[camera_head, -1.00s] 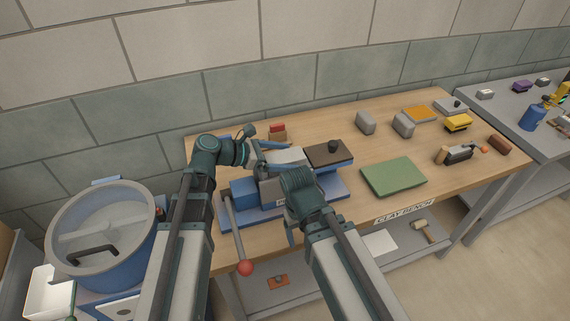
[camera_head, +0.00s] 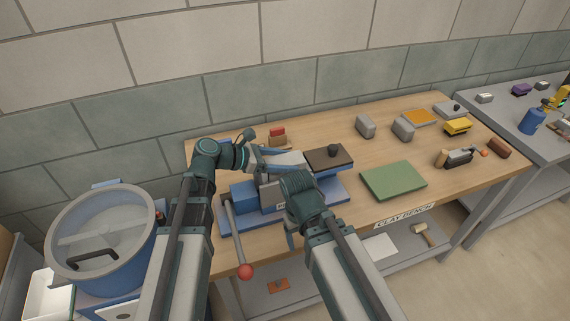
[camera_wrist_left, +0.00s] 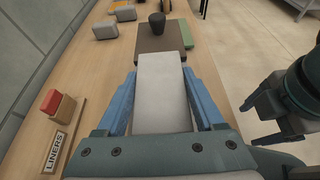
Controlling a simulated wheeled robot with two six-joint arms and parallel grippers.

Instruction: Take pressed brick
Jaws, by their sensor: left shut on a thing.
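A pale grey pressed brick (camera_wrist_left: 163,95) lies between the two blue fingers of my left gripper (camera_wrist_left: 160,78) in the left wrist view. The gripper is shut on it. In the head view the brick (camera_head: 285,159) shows in part, over the blue press (camera_head: 243,194), behind my right wrist. My left gripper (camera_head: 293,164) reaches in from the left there. My right gripper (camera_head: 291,238) is at the press front, mostly hidden by its own wrist; whether it is open or shut is unclear.
A brown plate with a black knob (camera_head: 333,150) sits right beside the brick. A red-topped block (camera_head: 277,135) stands behind. A green mat (camera_head: 394,180) and grey blocks (camera_head: 365,127) lie to the right. The press lever (camera_head: 237,240) with its red ball hangs in front.

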